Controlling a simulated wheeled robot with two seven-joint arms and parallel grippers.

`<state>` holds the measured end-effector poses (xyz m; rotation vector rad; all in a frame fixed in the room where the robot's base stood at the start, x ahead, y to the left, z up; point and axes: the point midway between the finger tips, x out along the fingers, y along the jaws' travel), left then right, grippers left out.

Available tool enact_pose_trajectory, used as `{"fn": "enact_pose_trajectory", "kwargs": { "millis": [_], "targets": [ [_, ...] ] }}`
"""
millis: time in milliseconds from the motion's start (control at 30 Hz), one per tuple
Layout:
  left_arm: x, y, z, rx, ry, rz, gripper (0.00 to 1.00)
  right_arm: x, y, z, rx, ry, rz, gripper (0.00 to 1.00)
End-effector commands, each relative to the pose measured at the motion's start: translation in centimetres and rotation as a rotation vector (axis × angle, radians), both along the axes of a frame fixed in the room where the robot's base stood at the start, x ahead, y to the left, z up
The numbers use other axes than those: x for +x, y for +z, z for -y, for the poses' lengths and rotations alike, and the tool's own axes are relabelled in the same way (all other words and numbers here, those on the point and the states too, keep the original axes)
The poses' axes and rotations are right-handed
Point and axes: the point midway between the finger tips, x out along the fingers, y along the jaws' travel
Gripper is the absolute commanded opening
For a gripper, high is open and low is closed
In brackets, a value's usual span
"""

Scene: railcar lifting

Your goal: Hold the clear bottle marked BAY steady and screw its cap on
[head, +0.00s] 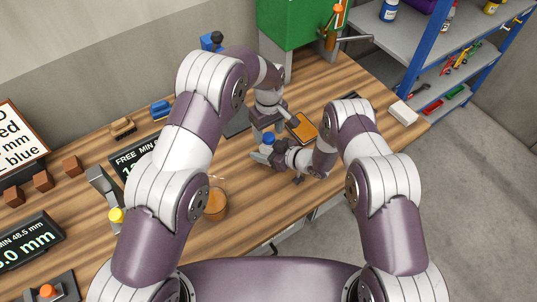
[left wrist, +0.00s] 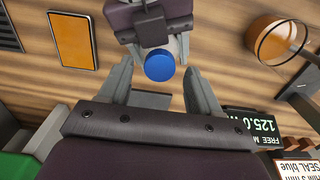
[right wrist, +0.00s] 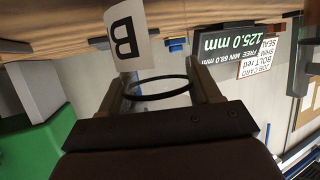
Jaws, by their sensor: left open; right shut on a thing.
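The clear bottle (right wrist: 127,35) stands between the fingers of my right gripper (right wrist: 158,85) in the right wrist view; its white label shows a "B", the rest hidden. My right gripper is shut on the bottle and also shows in the head view (head: 270,156). The blue cap (left wrist: 160,65) sits above the bottle, seen from above in the left wrist view and small in the head view (head: 268,139). My left gripper (left wrist: 158,75) is open, its fingers on either side of the cap with gaps visible. Whether the cap's thread is engaged is hidden.
An amber cup (head: 215,204) stands near the bench's front edge. An orange-faced tablet (head: 301,127) lies right of the grippers. A black display panel (left wrist: 250,125), a green cabinet (head: 290,22) and a white block (head: 403,113) stand around the wooden bench. Bare wood shows near the front.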

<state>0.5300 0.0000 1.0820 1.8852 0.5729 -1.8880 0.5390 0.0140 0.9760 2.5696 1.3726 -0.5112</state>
Motion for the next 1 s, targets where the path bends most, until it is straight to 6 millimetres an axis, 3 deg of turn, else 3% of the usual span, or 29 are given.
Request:
{"fn": "enact_pose_trajectory", "kwargs": {
  "millis": [233, 467, 567, 767, 800, 867, 1000],
  "targets": [
    [0.0, 3.4, 0.0, -0.001, 0.0, 0.002, 0.63, 0.0, -0.1, 0.0, -0.001, 0.0, -0.001, 0.0],
    [0.0, 3.6, 0.0, -0.001, 0.0, 0.001, 0.63, 0.0, 0.0, 0.0, -0.001, 0.0, -0.001, 0.0],
    [0.0, 3.6, 0.0, -0.001, 0.0, 0.001, 0.93, 0.0, 0.0, 0.0, -0.001, 0.0, -0.001, 0.0],
    [0.0, 3.6, 0.0, 0.0, 0.0, 0.001, 0.93, 0.0, 0.0, 0.0, -0.001, 0.0, -0.001, 0.0],
    [0.0, 3.6, 0.0, 0.0, 0.0, 0.001, 0.93, 0.0, 0.0, 0.0, -0.001, 0.0, -0.001, 0.69],
    [0.0, 3.6, 0.0, 0.0, 0.0, 0.001, 0.93, 0.0, 0.0, 0.0, -0.001, 0.0, -0.001, 0.88],
    [0.0, 3.6, 0.0, 0.0, 0.0, 0.001, 0.93, 0.0, 0.0, 0.0, -0.001, 0.0, -0.001, 0.92]
  ]
}}
